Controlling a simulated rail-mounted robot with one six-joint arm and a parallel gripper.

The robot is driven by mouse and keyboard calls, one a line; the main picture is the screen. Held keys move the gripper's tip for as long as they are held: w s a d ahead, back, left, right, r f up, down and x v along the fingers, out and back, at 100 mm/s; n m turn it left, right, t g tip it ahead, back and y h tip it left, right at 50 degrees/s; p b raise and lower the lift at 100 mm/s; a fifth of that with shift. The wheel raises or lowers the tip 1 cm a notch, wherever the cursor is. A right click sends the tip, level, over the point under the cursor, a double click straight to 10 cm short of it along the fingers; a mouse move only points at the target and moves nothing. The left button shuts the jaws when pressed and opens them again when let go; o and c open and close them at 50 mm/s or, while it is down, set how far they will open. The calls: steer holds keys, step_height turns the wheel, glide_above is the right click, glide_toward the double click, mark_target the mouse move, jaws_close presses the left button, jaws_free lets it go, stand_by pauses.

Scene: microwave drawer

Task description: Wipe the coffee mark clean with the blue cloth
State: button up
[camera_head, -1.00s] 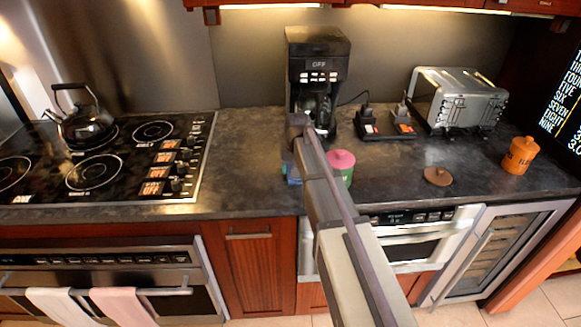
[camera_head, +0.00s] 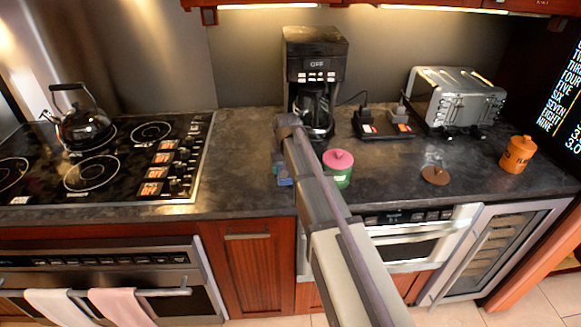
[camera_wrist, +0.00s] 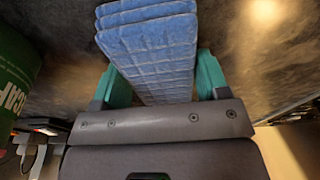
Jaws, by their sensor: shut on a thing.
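The blue cloth (camera_wrist: 150,45) is a thick, folded, quilted pad in the wrist view. My gripper (camera_wrist: 160,78) is shut on it, with a green finger on each side, and the cloth sticks out beyond the fingertips. In the head view a bit of the blue cloth (camera_head: 284,176) shows low over or on the counter, left of my arm, which hides part of it. I cannot tell whether the cloth touches the counter. No coffee mark can be made out for sure; a flat brown round patch or lid (camera_head: 435,175) lies on the counter to the right.
A green jar with a pink lid (camera_head: 338,166) stands just right of my arm, close to the gripper. The coffee maker (camera_head: 315,75) is behind. A toaster (camera_head: 455,100) and orange jar (camera_head: 518,155) stand right. The counter (camera_head: 245,165) left of the cloth is clear up to the stove.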

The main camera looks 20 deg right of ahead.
mark_target(265, 173)
steer(key=shift+w+a, duration=0.3)
steer(key=shift+a, duration=0.8)
steer(key=shift+w+a, duration=0.25)
steer(key=shift+a, duration=0.9)
steer(key=shift+w+a, duration=0.3)
steer(key=shift+a, duration=0.8)
steer(key=shift+s+d, duration=0.1)
steer(key=shift+s, duration=0.05)
steer(key=shift+s+d, duration=0.35)
steer(key=shift+d, duration=1.3)
steer(key=shift+s+d, duration=0.4)
steer(key=shift+d, duration=1.2)
steer(key=shift+s+d, duration=0.35)
steer(key=shift+d, duration=1.3)
steer(key=shift+a+f, duration=0.1)
steer(key=shift+w+a, duration=0.4)
steer(key=shift+a, duration=1.25)
steer(key=shift+w+a, duration=0.4)
steer(key=shift+a, duration=1.2)
steer(key=shift+w+a, duration=0.4)
steer(key=shift+a, duration=1.25)
step_height(265, 173, up, 8)
steer(key=p, duration=0.8)
